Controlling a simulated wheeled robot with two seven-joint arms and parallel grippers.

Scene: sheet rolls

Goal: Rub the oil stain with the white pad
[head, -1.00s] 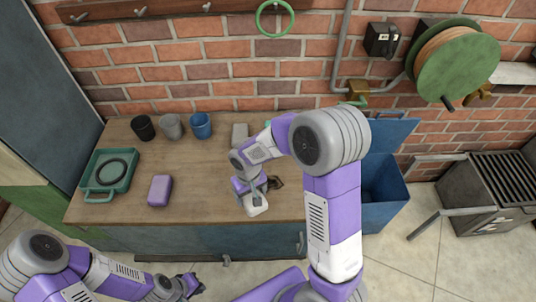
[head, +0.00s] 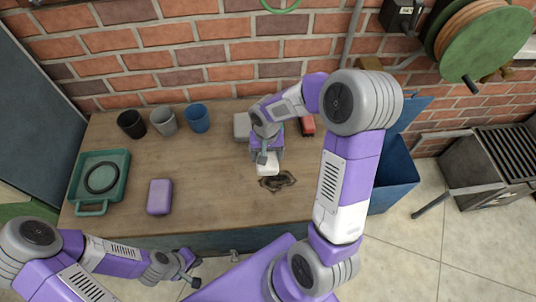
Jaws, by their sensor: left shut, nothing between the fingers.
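The dark oil stain (head: 277,182) lies on the wooden workbench (head: 215,205), near its front right part. The white pad (head: 267,169) is just behind the stain, at its far left edge. My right gripper (head: 265,156) is shut on the pad from above and partly hides it. I cannot tell whether the pad presses on the bench. My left gripper (head: 190,281) is shut and empty, low in front of the bench, away from the pad and the stain.
A purple block (head: 160,196) and a green tray (head: 77,185) lie on the left. Black (head: 131,124), grey (head: 164,121) and blue (head: 197,118) cups stand at the back. A grey block (head: 242,126) and a red object (head: 308,125) flank my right arm. A blue bin (head: 393,172) stands right.

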